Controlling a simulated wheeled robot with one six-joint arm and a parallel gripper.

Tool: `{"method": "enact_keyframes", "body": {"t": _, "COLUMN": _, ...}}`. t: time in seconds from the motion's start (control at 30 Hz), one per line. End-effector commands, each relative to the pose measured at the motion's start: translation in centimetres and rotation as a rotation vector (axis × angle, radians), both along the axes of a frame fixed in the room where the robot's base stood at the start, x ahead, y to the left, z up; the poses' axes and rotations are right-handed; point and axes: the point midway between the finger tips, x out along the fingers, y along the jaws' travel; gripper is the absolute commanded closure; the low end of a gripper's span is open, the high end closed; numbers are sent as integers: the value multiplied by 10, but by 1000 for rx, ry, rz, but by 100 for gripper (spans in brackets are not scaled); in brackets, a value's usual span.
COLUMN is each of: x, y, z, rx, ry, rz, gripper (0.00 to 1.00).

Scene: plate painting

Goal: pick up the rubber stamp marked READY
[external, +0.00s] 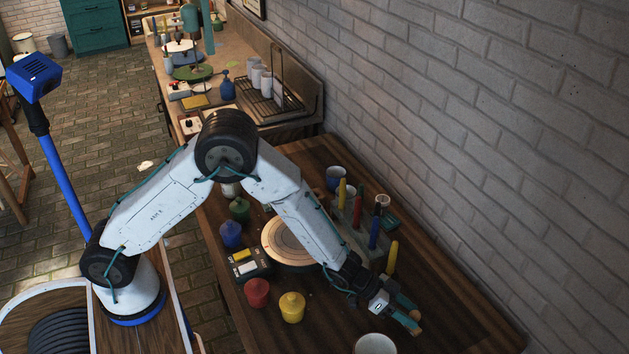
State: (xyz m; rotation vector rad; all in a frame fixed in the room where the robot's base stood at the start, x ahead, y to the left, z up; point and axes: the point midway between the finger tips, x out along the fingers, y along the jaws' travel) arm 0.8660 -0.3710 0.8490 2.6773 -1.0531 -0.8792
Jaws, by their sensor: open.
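I cannot make out a rubber stamp marked READY in the external view; no such lettering is readable. My gripper (413,317) is open, low over the right front part of the wooden table (460,315), with its teal fingers pointing right and down. I see nothing clearly held between the fingers. A small dark box with a yellow patch (244,256) lies left of the round turntable (289,239); I cannot tell what it is.
Red (257,292), yellow (292,307) and blue jars (231,235) stand around the turntable. Upright coloured sticks, one of them blue (373,232), stand in a rack behind my forearm. A white round vessel (375,344) is near my gripper. The brick wall (510,150) bounds the right.

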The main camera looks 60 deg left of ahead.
Motion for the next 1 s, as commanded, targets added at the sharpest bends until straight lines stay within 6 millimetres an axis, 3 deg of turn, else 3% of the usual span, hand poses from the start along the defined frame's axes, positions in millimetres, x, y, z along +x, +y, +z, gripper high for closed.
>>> {"method": "enact_keyframes", "body": {"t": 0.17, "x": 13, "y": -14, "z": -10, "rx": -1, "ry": -1, "rz": 0, "gripper": 48}}
{"method": "enact_keyframes", "body": {"t": 0.43, "x": 14, "y": -15, "z": -11, "rx": -1, "ry": 1, "rz": 0, "gripper": 48}}
{"method": "enact_keyframes", "body": {"t": 0.6, "x": 14, "y": -15, "z": -11, "rx": 0, "ry": 0, "rz": 0, "gripper": 95}}
{"method": "enact_keyframes", "body": {"t": 0.87, "x": 14, "y": -15, "z": -10, "rx": 0, "ry": 0, "rz": 0, "gripper": 95}}
{"method": "enact_keyframes", "body": {"t": 1.0, "x": 14, "y": -15, "z": 0, "rx": 0, "ry": -3, "rz": 0, "gripper": 95}}
